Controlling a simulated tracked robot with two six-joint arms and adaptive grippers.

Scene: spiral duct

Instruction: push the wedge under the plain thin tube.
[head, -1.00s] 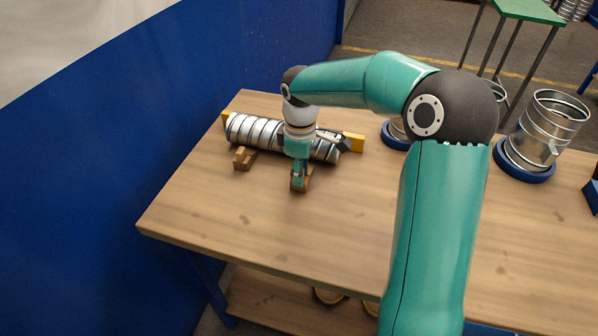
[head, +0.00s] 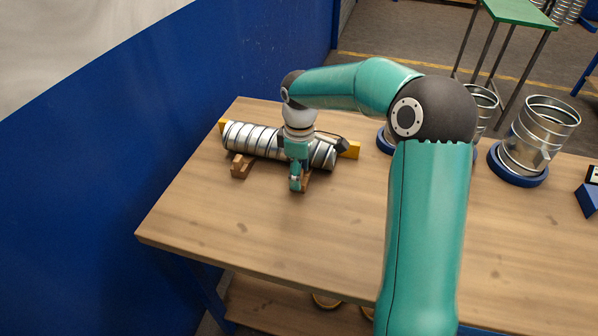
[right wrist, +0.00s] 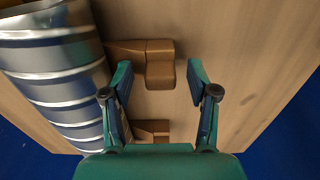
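A silver ribbed tube (head: 255,139) lies on its side on the wooden table; it also fills the left of the right wrist view (right wrist: 50,70). Two brown wedges lie along its near side: a left one (head: 241,166) and a right one (head: 306,182). My right gripper (head: 297,184) points down at the right wedge and partly hides it. In the right wrist view its fingers (right wrist: 160,72) are apart, with a wedge block (right wrist: 160,54) between the tips and gaps on both sides. Another wedge (right wrist: 152,128) shows closer to the palm. My left gripper is out of view.
A yellow bar (head: 351,150) runs behind the tube. An upright silver duct (head: 538,135) stands in a blue ring (head: 519,176) at the right, with another partly hidden behind my arm. A blue wall is at the left. The table front (head: 260,235) is clear.

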